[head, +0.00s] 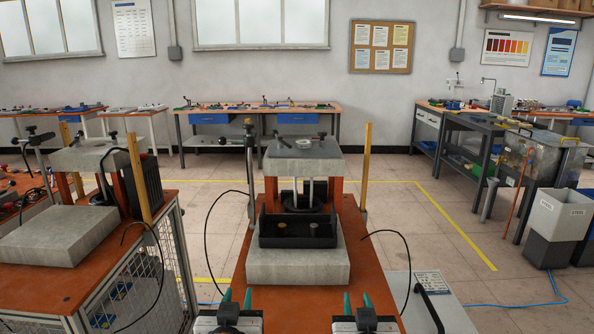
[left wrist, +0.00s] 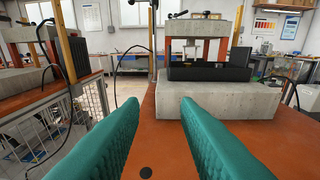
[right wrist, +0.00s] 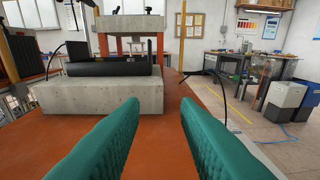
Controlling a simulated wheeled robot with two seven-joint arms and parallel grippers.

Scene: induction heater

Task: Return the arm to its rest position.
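My left gripper (head: 237,297) is at the bottom of the head view, at the near edge of the orange table. Its teal fingers (left wrist: 160,120) are apart with nothing between them. My right gripper (head: 357,300) is beside it on the right, at about the same height. Its teal fingers (right wrist: 160,120) are also apart and empty. Both grippers point toward the concrete block (head: 297,268) and are clear of it. A black tray (head: 270,240) sits on the block and holds two small round pieces, one brownish and one tan.
An upper concrete slab (head: 303,160) on orange posts stands above the tray. Thin black cables (head: 207,240) curve up on both sides. A similar station (head: 60,240) stands at left. Grey bins (head: 557,225) stand on the floor at right. The table's near part is bare.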

